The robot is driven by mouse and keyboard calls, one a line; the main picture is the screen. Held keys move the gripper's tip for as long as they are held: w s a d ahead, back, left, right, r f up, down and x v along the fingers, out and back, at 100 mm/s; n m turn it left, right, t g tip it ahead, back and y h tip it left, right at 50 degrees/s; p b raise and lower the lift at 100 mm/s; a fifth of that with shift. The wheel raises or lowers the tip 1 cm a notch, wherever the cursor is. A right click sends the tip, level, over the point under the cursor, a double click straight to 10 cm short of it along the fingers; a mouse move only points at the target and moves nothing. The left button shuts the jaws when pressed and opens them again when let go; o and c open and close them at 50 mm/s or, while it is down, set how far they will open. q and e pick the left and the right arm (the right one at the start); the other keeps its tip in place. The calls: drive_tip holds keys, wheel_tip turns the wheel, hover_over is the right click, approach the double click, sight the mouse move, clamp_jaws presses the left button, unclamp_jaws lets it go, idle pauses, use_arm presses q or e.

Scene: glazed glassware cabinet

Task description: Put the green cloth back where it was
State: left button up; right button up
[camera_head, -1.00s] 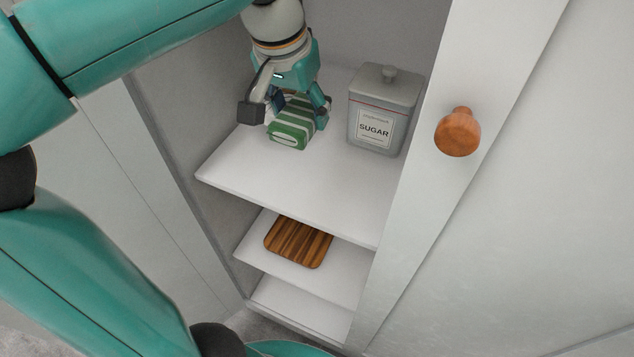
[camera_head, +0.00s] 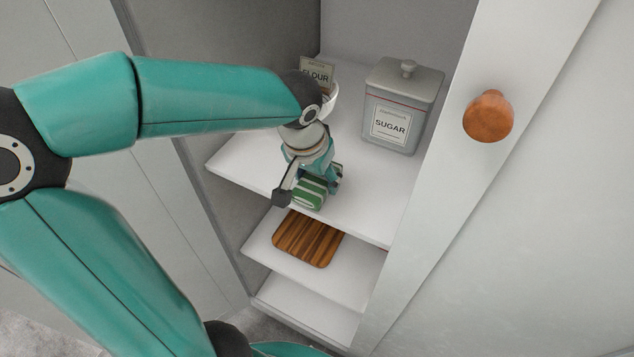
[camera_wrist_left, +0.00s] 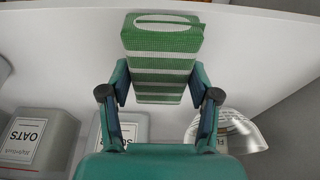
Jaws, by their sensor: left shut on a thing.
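The green cloth (camera_head: 312,194) is a folded bundle with white stripes. My left gripper (camera_head: 311,184) is shut on it, with a finger on each side. In the left wrist view the cloth (camera_wrist_left: 160,62) sits between both fingers (camera_wrist_left: 160,84), its folded end pointing away from me. In the head view the cloth appears near the front edge of the upper shelf (camera_head: 236,158). I cannot tell whether it touches the shelf. My right gripper is not in view.
A grey sugar canister (camera_head: 398,104) stands at the shelf's right. A flour container (camera_head: 317,72) and a clear glass bowl (camera_wrist_left: 240,135) are behind my arm. An oats canister (camera_wrist_left: 38,142) shows in the wrist view. A wooden board (camera_head: 307,240) lies on the shelf below.

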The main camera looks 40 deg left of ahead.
use_arm(q)
drive_tip(key=shift+f, duration=0.75)
drive_tip(key=o, duration=1)
drive_tip(key=shift+r, duration=0.1)
drive_tip(key=p+v, duration=0.1)
drive_tip(key=v, duration=1.1)
